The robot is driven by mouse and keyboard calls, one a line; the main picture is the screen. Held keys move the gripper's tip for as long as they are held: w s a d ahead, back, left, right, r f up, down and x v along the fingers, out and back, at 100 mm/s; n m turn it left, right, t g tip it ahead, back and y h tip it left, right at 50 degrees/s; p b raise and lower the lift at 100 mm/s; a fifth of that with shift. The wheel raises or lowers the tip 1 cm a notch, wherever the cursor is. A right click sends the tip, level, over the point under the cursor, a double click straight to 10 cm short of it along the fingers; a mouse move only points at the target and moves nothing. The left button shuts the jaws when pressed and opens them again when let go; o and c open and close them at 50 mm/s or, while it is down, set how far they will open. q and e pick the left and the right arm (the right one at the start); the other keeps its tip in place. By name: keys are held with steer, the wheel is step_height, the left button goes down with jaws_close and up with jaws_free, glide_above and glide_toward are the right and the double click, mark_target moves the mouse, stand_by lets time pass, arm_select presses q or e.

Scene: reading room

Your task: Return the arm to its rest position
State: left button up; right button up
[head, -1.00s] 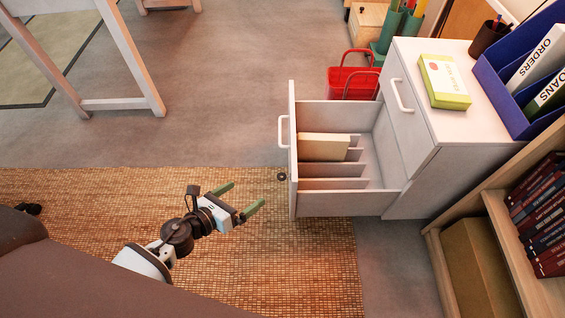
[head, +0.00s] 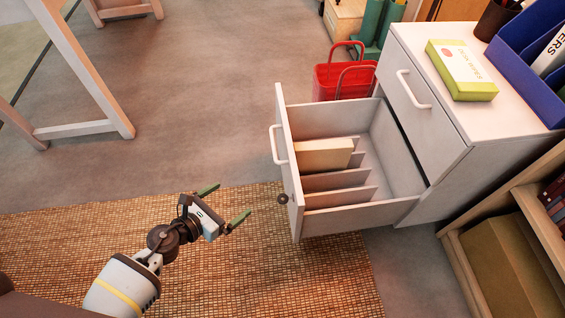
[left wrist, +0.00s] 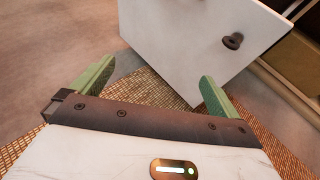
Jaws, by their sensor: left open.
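My left gripper (head: 226,204) is open and empty, with two green fingers apart, over the woven mat in the head view. It is left of the open drawer's front panel (head: 285,150) and apart from it. In the left wrist view, the green fingers of my left gripper (left wrist: 150,85) stand wide with nothing between them. The pale drawer front (left wrist: 195,45) with a dark round knob (left wrist: 232,41) shows beyond them. My right gripper is not in view.
The white cabinet (head: 450,165) has its lower drawer pulled out, with dividers and a cream block (head: 323,154) inside. A yellow-green box (head: 462,70) and blue organizer (head: 530,70) stand on top. A red basket (head: 342,80) is behind. The mat (head: 60,240) is otherwise clear.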

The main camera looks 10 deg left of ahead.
arm_select(q)
steer(key=b+x, duration=0.2)
steer(key=x, duration=0.7)
steer(key=shift+b, duration=0.35)
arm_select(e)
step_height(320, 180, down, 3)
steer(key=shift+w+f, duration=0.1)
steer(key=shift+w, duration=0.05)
arm_select(q)
steer(key=shift+f, duration=0.15)
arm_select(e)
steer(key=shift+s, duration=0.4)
arm_select(q)
steer(key=p+v, duration=0.3)
steer(key=v, duration=0.7)
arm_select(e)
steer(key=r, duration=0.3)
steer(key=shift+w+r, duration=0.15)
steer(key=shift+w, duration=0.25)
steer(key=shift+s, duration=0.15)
